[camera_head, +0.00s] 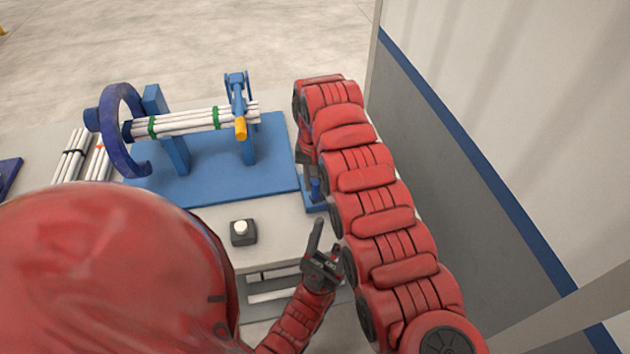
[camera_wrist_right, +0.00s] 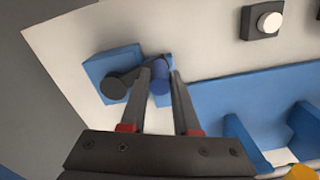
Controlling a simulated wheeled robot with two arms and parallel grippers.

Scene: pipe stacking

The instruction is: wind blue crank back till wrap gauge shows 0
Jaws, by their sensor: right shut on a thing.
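The blue crank (camera_head: 315,188) stands at the right end of the table, partly hidden by my right arm. The right wrist view shows its blue block, a dark crank arm and a blue knob (camera_wrist_right: 160,80). My right gripper (camera_head: 310,174) reaches down from the far side and is shut on that knob, one finger on each side. My left gripper (camera_head: 328,250) is empty in front of the table, its fingers apart. A blue ring (camera_head: 118,120) stands around one end of a bundle of white pipes (camera_head: 185,122) with green bands. I cannot make out a wrap gauge reading.
The pipe bundle lies on blue supports on a blue base plate (camera_head: 225,185). A yellow-tipped blue lever (camera_head: 239,112) crosses it. A black box with a white button (camera_head: 243,232) sits near the front edge. Banded white pipes (camera_head: 72,155) lie at left. A wall (camera_head: 480,150) is at right.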

